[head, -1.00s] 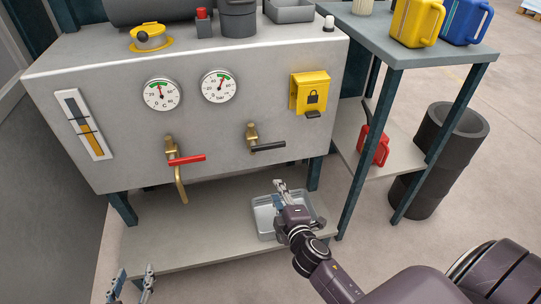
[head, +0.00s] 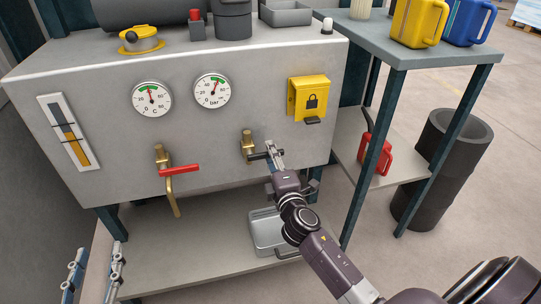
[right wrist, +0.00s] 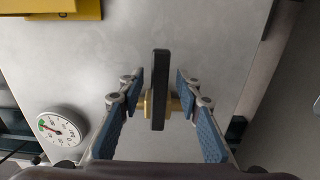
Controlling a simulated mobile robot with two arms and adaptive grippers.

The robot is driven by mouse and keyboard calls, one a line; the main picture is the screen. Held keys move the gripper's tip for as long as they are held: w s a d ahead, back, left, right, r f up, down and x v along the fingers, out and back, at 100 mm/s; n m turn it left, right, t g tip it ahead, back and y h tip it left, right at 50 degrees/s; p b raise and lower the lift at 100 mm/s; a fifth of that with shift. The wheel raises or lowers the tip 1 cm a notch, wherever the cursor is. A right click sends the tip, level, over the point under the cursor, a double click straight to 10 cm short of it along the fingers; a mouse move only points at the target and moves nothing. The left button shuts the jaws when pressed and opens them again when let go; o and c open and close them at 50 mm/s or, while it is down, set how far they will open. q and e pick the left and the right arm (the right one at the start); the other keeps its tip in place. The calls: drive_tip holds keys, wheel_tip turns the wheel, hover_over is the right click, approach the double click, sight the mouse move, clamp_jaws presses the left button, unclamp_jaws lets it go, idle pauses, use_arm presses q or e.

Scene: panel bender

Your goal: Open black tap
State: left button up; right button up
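The black tap has a brass body (head: 247,143) on the front of the grey tank, and its black handle (head: 258,156) points to the right. In the right wrist view the black handle (right wrist: 160,75) stands upright between the blue pads of my right gripper (right wrist: 159,92), with a gap on each side. The brass body (right wrist: 173,104) shows behind it. In the head view my right gripper (head: 273,153) is at the handle's free end, open. My left gripper (head: 95,268) is open and empty at the lower left, far from the tap.
A red-handled tap (head: 180,170) with a brass spout is left of the black one. A yellow lock box (head: 308,98) is above right. A metal tray (head: 262,232) sits on the shelf below. A side table (head: 440,60) with canisters stands at the right.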

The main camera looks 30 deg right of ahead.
drive_tip(key=shift+w, duration=0.2)
drive_tip(key=shift+c, duration=0.3)
clamp_jaws()
